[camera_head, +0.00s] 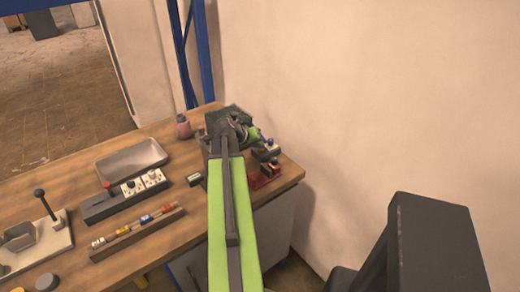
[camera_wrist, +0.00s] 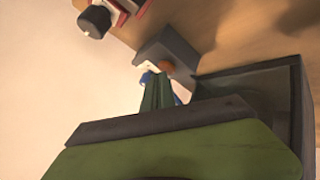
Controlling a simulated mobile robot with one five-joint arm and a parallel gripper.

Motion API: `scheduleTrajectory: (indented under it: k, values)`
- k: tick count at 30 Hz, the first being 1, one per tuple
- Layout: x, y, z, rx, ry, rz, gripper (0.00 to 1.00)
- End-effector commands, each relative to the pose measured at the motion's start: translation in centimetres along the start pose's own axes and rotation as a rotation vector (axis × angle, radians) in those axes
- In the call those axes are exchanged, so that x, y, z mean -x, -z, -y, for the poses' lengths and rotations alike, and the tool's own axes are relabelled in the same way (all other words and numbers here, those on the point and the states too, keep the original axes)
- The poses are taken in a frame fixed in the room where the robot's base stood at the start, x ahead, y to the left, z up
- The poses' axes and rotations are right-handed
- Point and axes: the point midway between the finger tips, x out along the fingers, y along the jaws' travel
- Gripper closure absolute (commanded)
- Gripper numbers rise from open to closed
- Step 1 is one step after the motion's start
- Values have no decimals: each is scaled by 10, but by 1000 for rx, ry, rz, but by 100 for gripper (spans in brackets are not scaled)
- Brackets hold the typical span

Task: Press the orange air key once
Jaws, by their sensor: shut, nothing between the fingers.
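The orange air key (camera_wrist: 166,66) is a small round button on a dark grey box (camera_wrist: 176,45) in the wrist view. A white patch and a blue part show beside it on the box. My gripper (camera_wrist: 158,82) is shut and empty, with its green fingers pointing at the box. Its tips look close to the orange key, and I cannot tell whether they touch it. In the head view my gripper (camera_head: 259,136) is at the table's far right, beside the grey box (camera_head: 267,152) with its blue knob. The orange key cannot be made out there.
A red device (camera_head: 264,176) stands in front of the grey box. A pinkish flask (camera_head: 183,128) stands behind left of my arm. A metal tray (camera_head: 130,160), a dark strip with white blocks (camera_head: 103,204) and a rack (camera_head: 137,234) lie left. A wall (camera_head: 370,100) rises right.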

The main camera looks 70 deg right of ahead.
Motion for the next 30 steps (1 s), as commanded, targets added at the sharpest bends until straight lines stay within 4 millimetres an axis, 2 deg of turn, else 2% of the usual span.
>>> scheduleTrajectory:
  k: [10,22,30]
  values:
    - [12,9,-9,0,0,0,100]
    - [14,10,-11,0,0,0,100]
    - [32,24,-24,-1,0,0,100]
